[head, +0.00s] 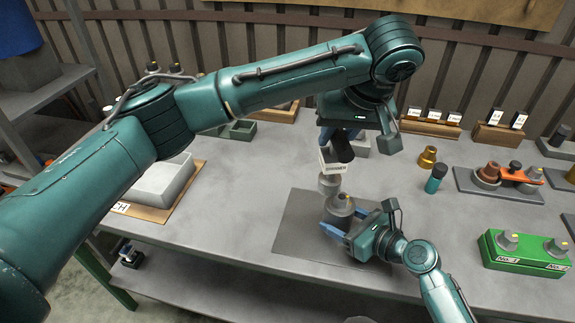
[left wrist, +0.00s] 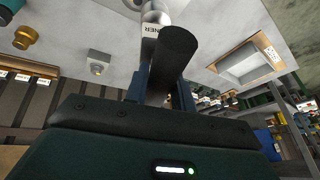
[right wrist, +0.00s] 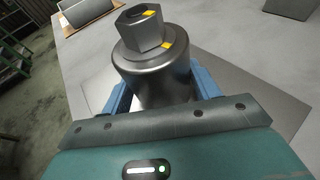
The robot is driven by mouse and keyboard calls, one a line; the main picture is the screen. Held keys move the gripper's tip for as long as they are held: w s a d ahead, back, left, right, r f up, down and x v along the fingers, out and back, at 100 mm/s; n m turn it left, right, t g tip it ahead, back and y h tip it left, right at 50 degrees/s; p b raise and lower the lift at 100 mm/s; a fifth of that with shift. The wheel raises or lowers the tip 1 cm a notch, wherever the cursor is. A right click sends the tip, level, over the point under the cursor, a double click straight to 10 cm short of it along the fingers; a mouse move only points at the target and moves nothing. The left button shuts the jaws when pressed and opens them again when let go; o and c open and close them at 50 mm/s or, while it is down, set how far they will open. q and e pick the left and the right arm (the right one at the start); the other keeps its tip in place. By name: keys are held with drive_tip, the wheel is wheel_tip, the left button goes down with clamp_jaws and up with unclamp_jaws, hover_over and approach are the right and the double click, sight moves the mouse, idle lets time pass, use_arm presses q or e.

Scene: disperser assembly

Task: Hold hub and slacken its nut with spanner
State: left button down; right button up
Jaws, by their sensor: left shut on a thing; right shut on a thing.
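The hub (head: 340,213) is a grey metal cylinder with a hex nut (head: 343,199) on top, above the dark grey mat (head: 297,237). My right gripper (head: 341,224) is shut around the hub's side. In the right wrist view the nut (right wrist: 143,28) stands upright on the hub (right wrist: 150,75), with yellow marks on both. My left gripper (head: 338,138) is shut on the spanner (head: 334,167), which has a black handle and white label. The spanner's grey head is above and slightly left of the nut in the head view. The right wrist view shows no spanner at the nut.
A green block (head: 525,262) with two grey nut pieces is at right. A grey tray (head: 160,182) is at left. A brass part (head: 427,157), a teal-black bottle (head: 435,178) and an orange tool (head: 520,174) stand to the right. The mat's front is clear.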

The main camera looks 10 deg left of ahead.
use_arm(q)
drive_tip(key=d+m+h, duration=0.1)
drive_tip(key=m+h, duration=0.1)
drive_tip(key=m, duration=0.4)
drive_tip(key=m+h, duration=0.2)
drive_tip(key=m, duration=0.5)
drive_tip(key=d+m+g+h, duration=0.1)
drive_tip(key=m+h, duration=0.2)
drive_tip(key=m, duration=0.3)
drive_tip(key=shift+w+d+f, duration=0.3)
drive_tip(key=shift+d+f, duration=0.05)
drive_tip(key=shift+f, duration=0.05)
drive_tip(key=shift+m, duration=0.3)
